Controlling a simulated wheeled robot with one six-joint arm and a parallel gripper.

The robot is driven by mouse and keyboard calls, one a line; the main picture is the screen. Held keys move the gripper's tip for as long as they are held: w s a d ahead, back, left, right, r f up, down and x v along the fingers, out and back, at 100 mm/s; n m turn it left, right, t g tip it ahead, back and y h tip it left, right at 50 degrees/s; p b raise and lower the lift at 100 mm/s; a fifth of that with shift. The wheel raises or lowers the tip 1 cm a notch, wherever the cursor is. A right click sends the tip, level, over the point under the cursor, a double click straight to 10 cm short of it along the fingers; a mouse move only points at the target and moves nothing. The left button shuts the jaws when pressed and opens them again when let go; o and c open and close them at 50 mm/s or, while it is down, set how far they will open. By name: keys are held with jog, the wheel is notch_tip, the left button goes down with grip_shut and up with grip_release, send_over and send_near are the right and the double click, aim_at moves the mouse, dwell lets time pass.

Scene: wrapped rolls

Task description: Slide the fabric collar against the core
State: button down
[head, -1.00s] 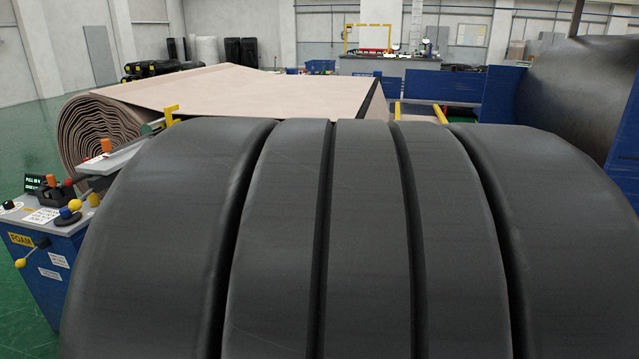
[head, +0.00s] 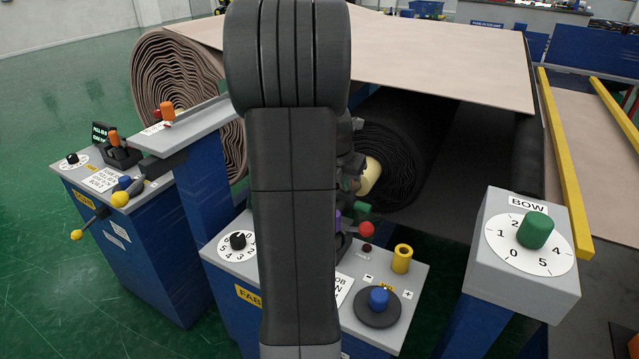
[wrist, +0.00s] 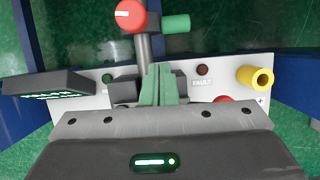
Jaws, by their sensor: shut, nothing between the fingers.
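The dark fabric roll (head: 410,150) hangs behind the console, its wound end facing me, with a cream core (head: 369,177) at its centre. I cannot pick out the collar with certainty; my arm hides part of the area beside the core. In the wrist view my gripper (wrist: 158,85) has its green fingers shut together with nothing between them. They stand over the fabric console, below a red ball knob (wrist: 130,15) on a grey stem and a green cylinder (wrist: 175,24). The red knob also shows in the head view (head: 367,229).
The fabric console (head: 415,285) has a yellow hollow post (head: 401,259) and a blue knob (head: 379,298). The BOW box (head: 520,265) stands to the right, the foam console (head: 150,225) to the left. A beige sheet (head: 470,60) spans above the dark roll. Green floor is free at left.

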aim_at(351, 206)
jog(key=x, duration=1)
jog(key=shift+w+r, duration=0.1)
jog(key=shift+w+d+r, duration=0.2)
jog(key=shift+w+d, duration=0.05)
jog(key=shift+w, duration=0.05)
jog(key=w+d+p, duration=0.1)
jog(key=w, duration=0.1)
jog(key=w+d+p, duration=0.1)
jog(key=w+p, duration=0.1)
jog(key=w+d+p, duration=0.2)
jog(key=shift+w, duration=0.1)
jog(key=shift+r, duration=0.1)
